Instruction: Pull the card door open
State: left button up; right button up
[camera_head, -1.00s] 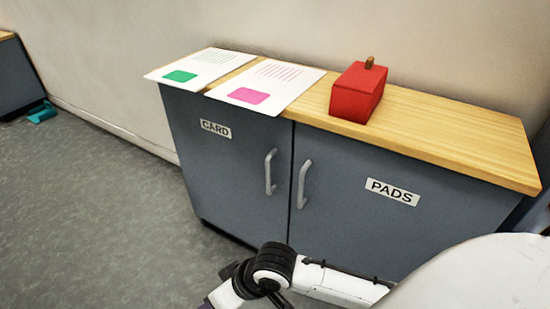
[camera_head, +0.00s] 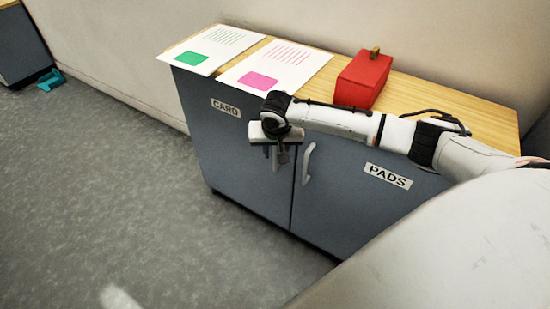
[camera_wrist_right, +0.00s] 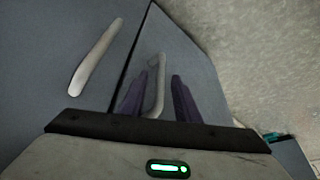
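The card door (camera_head: 225,150) is the left door of a grey-blue cabinet, marked with a CARD label (camera_head: 226,108). It looks shut, level with the pads door. My right gripper (camera_head: 278,156) is in front of its upright handle and partly hides it. In the right wrist view the card door's handle (camera_wrist_right: 158,82) shows between the two dark fingers of my right gripper (camera_wrist_right: 160,98). The fingers stand apart, with a gap on each side of the handle. I cannot tell how deep the handle sits between them. My left gripper is not in view.
The pads door (camera_head: 340,205) with its own handle (camera_head: 308,164) is just right. On the wooden top (camera_head: 440,118) lie two printed sheets (camera_head: 213,48) (camera_head: 275,67) and a red box (camera_head: 362,80). The floor (camera_head: 110,190) left of the cabinet is clear.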

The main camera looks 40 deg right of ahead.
aim_at(275, 155)
jog(key=b+x, duration=0.1)
jog(key=x, duration=0.3)
grip_shut()
